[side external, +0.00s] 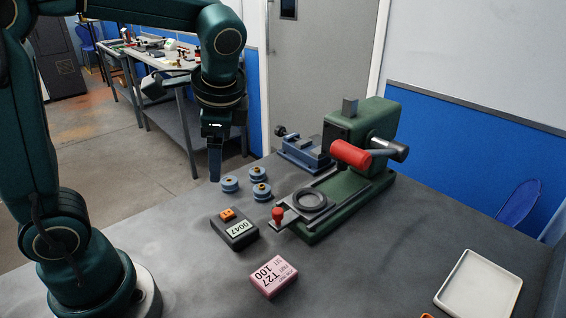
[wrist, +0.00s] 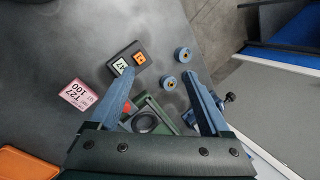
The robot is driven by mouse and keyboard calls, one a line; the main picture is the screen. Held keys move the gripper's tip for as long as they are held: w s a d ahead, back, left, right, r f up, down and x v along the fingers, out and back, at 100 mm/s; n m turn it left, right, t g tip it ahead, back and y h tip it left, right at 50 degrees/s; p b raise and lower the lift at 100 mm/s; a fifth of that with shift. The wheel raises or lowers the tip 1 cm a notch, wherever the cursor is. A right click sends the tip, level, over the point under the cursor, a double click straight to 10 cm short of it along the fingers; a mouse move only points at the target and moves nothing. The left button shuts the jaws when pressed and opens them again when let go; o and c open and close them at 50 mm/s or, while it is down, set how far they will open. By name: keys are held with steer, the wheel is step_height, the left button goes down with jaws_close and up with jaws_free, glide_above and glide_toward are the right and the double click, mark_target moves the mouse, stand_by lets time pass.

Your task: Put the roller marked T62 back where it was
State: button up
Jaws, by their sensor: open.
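Three small blue rollers stand close together on the bench in the side external view: a left one (side external: 229,184), a back one (side external: 259,174) and a front one (side external: 261,192). No T62 mark is legible on any of them. Two rollers show in the wrist view, an upper one (wrist: 183,55) and a lower one (wrist: 168,83); the third is not seen there. My gripper (side external: 214,176) is raised just behind and left of the rollers, pointing down. In the wrist view my gripper (wrist: 158,74) has its fingers wide apart, with nothing held between them.
A green press (side external: 348,190) with a red handle stands right of the rollers, a blue vise (side external: 303,153) behind it. A white tray (side external: 480,287) sits right; bench between is clear.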

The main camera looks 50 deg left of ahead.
steer(key=s+d+n+t+h, duration=0.4)
steer(key=s+d+n, duration=0.3)
steer(key=s, duration=0.1)
steer(key=shift+d+f+t+h, duration=0.3)
steer(key=shift+d, duration=0.05)
steer(key=shift+c, duration=0.3)
stand_by(0.6)
